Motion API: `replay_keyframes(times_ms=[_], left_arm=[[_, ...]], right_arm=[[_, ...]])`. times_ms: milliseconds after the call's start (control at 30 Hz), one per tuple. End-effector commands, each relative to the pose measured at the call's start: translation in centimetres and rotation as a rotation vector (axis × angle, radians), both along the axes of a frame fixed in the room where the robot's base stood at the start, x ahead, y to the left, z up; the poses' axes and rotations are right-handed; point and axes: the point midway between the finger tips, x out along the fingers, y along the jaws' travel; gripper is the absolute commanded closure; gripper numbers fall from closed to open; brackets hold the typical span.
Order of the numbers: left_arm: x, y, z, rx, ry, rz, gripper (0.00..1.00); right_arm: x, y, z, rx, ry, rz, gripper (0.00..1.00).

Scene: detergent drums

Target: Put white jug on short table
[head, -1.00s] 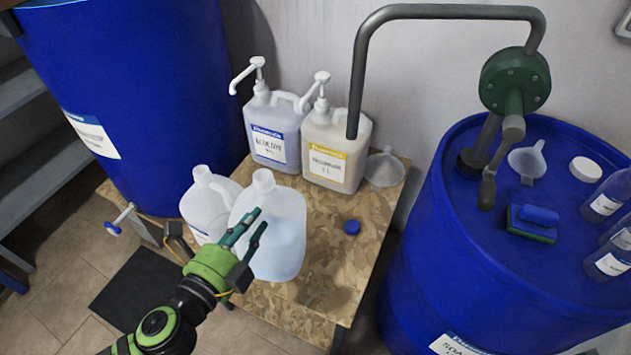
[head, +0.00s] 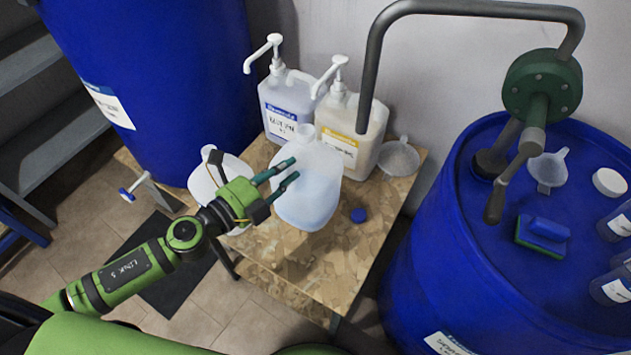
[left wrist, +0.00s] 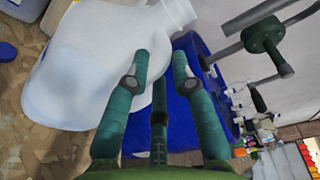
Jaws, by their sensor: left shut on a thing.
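A white translucent jug (head: 308,205) with pale liquid is at the short wooden table (head: 285,265), tilted with its mouth leaning away from me. My left gripper (head: 292,170) is shut on this jug near its upper part. In the left wrist view the jug (left wrist: 85,75) fills the upper left, its neck toward the top, and the gripper (left wrist: 160,70) has a finger against it. I cannot tell whether its base touches the tabletop. A second white jug (head: 205,188) stands to the left, partly behind my gripper. My right gripper is not in view.
Two pump jugs, one blue-labelled (head: 285,108) and one yellow-labelled (head: 350,135), stand at the table's back. A clear funnel (head: 398,158) and blue cap (head: 359,215) lie to the right. Blue drums (head: 160,70) flank the table; the right drum (head: 420,270) carries a hand pump. The front tabletop is clear.

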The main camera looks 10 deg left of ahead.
Motion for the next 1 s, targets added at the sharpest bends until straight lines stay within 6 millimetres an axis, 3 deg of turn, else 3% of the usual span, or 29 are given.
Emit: replay_keyframes(times_ms=[100, 333, 467, 733, 1000], left_arm=[[2.4, 0.4, 0.4, -0.005, -0.016, 0.000, 1.00], [5.0, 1.1, 0.6, -0.012, -0.016, 0.000, 1.00], [5.5, 1.1, -0.1, -0.017, -0.015, -0.001, 1.00], [5.5, 1.2, -4.6, -0.020, -0.013, 0.002, 1.00], [5.5, 1.2, -6.6, -0.017, -0.014, 0.001, 1.00]], right_arm=[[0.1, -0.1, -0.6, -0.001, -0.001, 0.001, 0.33], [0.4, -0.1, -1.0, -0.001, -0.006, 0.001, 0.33], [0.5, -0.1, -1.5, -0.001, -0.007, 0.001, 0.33], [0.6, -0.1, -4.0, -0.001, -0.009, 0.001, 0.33], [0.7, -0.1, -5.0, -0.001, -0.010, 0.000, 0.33]])
